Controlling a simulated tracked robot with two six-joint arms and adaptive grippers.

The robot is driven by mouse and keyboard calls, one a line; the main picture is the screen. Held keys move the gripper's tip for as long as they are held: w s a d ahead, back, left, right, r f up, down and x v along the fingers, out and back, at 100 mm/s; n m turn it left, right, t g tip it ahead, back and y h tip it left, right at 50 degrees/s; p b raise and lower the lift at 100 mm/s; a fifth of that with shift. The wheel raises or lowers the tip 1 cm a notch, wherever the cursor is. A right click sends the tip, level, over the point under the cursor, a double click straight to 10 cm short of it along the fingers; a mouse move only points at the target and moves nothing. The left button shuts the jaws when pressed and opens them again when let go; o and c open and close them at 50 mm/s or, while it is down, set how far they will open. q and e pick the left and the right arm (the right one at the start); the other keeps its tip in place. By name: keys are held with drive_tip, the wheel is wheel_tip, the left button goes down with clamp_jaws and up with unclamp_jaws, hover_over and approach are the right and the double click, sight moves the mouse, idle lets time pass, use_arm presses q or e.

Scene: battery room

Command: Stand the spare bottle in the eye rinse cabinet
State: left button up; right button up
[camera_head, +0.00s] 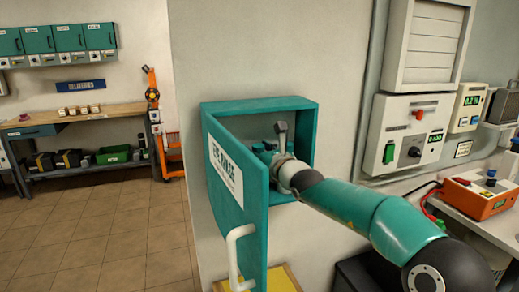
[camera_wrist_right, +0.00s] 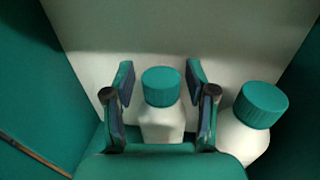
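The teal eye rinse cabinet (camera_head: 309,125) is on the wall with its labelled door (camera_head: 226,175) swung open towards me. My right gripper (camera_head: 281,135) reaches inside it. In the right wrist view a white bottle with a teal cap (camera_wrist_right: 162,115) stands upright between the fingers of my right gripper (camera_wrist_right: 160,88). The fingers are apart, with a gap showing on each side of the bottle. A second white bottle with a teal cap (camera_wrist_right: 250,120) is close by on the right, outside the fingers. Teal caps (camera_head: 258,148) show small in the head view. My left gripper is out of view.
The door's white handle (camera_head: 238,250) sticks out in front. A grey control box (camera_head: 408,135) is on the wall to the right, above a bench with an orange unit (camera_head: 478,197). A workbench (camera_head: 100,117) stands at the far left, with open tiled floor before it.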

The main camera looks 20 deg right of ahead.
drive_tip(key=shift+s+d+b, duration=0.1)
drive_tip(key=shift+s+b, duration=0.35)
drive_tip(key=s+d+b, duration=0.2)
drive_tip(key=s+b, duration=0.3)
drive_tip(key=s, duration=0.6)
